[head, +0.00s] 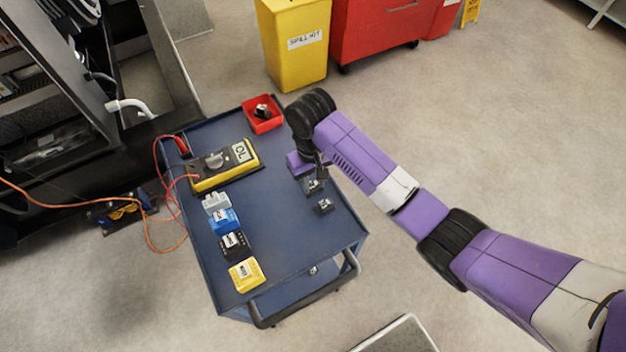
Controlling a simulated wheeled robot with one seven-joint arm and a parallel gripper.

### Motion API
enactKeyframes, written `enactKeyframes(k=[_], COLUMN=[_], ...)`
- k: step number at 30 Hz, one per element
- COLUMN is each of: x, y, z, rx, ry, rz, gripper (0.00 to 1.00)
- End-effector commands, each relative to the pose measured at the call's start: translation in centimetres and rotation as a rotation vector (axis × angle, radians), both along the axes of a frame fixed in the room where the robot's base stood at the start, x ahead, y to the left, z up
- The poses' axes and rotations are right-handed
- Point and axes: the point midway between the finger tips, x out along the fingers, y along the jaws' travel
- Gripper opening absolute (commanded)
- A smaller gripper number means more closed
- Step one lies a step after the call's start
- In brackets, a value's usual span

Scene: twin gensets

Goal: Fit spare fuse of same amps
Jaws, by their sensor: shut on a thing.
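My gripper (318,174) is at the right side of the blue cart (285,232), pointing down, and it is shut on a small dark block with a pale label (313,187). My arm hides part of the grip, and I cannot tell whether the block touches the cart top. A second dark labelled block (324,206) sits just in front of it. A row of labelled blocks stands at the cart's left: grey (216,203), blue (224,221), black (234,245) and yellow (245,274). Their amp marks are too small to read.
A yellow multimeter (224,167) showing OL lies at the cart's left, with red and orange leads running left. A red tray (263,126) at the back holds a dark piece. A yellow spill kit bin (293,45) and red cabinet (378,30) stand beyond. The cart's middle is clear.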

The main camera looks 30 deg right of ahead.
Motion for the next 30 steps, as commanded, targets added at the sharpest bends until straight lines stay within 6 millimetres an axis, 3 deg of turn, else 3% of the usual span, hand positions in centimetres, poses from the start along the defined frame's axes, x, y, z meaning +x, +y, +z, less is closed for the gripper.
enactKeyframes(k=[30], x=[0.0], y=[0.0], z=[2.5], rx=[0.001], ry=[0.000], rz=[0.000], gripper=[0.00])
